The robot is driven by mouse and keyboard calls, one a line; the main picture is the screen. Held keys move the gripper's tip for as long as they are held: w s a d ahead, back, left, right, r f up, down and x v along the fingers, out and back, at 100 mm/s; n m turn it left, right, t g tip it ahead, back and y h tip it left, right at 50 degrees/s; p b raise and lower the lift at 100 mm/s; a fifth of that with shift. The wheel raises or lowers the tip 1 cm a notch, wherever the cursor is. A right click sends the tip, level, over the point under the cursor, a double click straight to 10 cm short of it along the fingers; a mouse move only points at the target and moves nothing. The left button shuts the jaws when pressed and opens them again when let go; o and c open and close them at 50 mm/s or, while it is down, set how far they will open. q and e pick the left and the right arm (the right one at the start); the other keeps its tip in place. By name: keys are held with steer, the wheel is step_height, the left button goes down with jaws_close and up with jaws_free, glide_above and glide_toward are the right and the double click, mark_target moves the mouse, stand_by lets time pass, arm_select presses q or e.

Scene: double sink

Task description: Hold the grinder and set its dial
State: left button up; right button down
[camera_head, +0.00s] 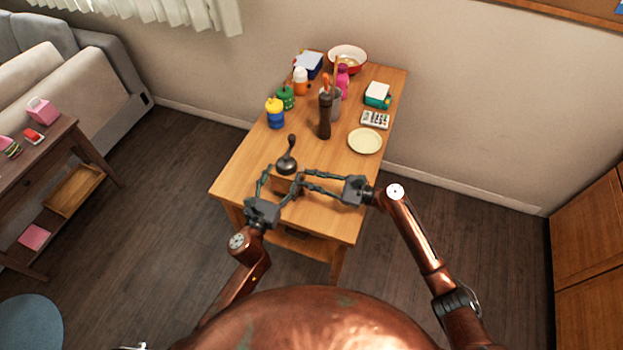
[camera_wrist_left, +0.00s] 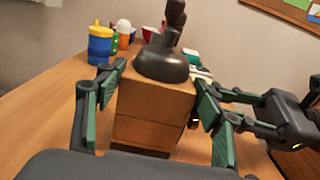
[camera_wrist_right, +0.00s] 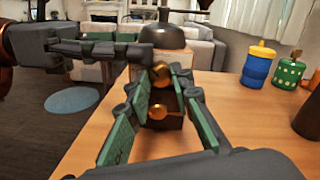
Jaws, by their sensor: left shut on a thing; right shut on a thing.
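The grinder has a wooden box body (camera_wrist_left: 155,102), a dark dome (camera_head: 287,166) and an upright crank handle (camera_head: 291,142). It stands upright near the front of the wooden table. My left gripper (camera_head: 282,184) is shut on the body, one finger on each side, as the left wrist view (camera_wrist_left: 160,90) shows. The right wrist view shows two brass knobs on one face: an upper one (camera_wrist_right: 161,70), which looks like the dial, and a lower one (camera_wrist_right: 157,112) on a dark drawer front. My right gripper (camera_wrist_right: 163,82) is shut on the upper knob, its fingers partly hiding it.
Behind the grinder stand a blue-yellow jar (camera_head: 275,114), a green jar (camera_head: 286,97), a tall dark mill (camera_head: 325,117) and a cream plate (camera_head: 365,141). A red-rimmed bowl (camera_head: 347,57) is at the back. The table's left front (camera_head: 240,170) is clear. My two grippers are close together.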

steer(key=shift+m, duration=0.3)
steer(key=c, duration=1.7)
jaws_free()
steer(key=shift+d, duration=0.1)
steer(key=v, duration=1.2)
